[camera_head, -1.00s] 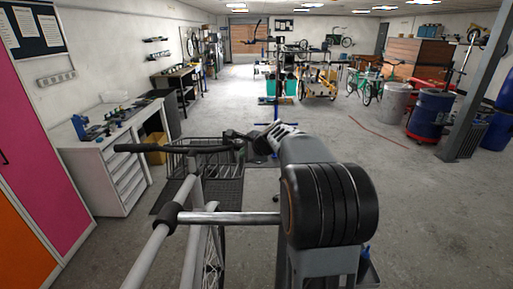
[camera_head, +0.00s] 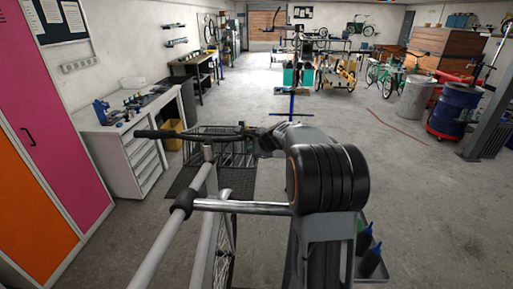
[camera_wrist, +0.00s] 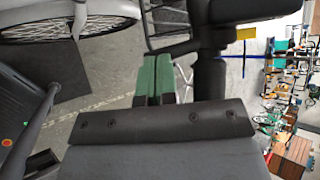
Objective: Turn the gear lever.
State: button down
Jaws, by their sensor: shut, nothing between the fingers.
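The bike's handlebar runs across the middle of the head view, with its black left grip (camera_head: 165,134) showing. Its other end is hidden behind my arm. I cannot make out the gear lever for certain in either view. My gripper (camera_wrist: 158,62) shows in the wrist view as two green fingers, shut together and empty. It is close to a thick black bar (camera_wrist: 208,75), which appears just right of the fingers. I cannot tell whether they touch.
The bike's pale frame tube (camera_head: 172,240) and wire basket (camera_head: 225,152) are close to my arm. A white workbench (camera_head: 120,140) and pink lockers (camera_head: 80,110) stand at the left. A blue drum (camera_head: 455,108) stands at the right. Open floor lies ahead.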

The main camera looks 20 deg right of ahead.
jog(key=b, duration=0.2)
jog(key=shift+f+t+b, duration=0.3)
jog(key=shift+t, duration=0.1)
jog(key=shift+w+f+b, duration=0.1)
jog(key=shift+b, duration=0.75)
jog(key=t+b, duration=0.1)
jog(key=b, duration=0.3)
jog(key=w+f+n+t+b, duration=0.1)
jog(key=b, duration=0.4)
jog(key=d+t+h+b, duration=0.1)
jog(key=b, duration=0.3)
jog(key=shift+w+f+n, duration=0.2)
jog(key=shift+f+n, duration=0.2)
jog(key=shift+w+b, duration=0.1)
jog(key=shift+b, duration=0.25)
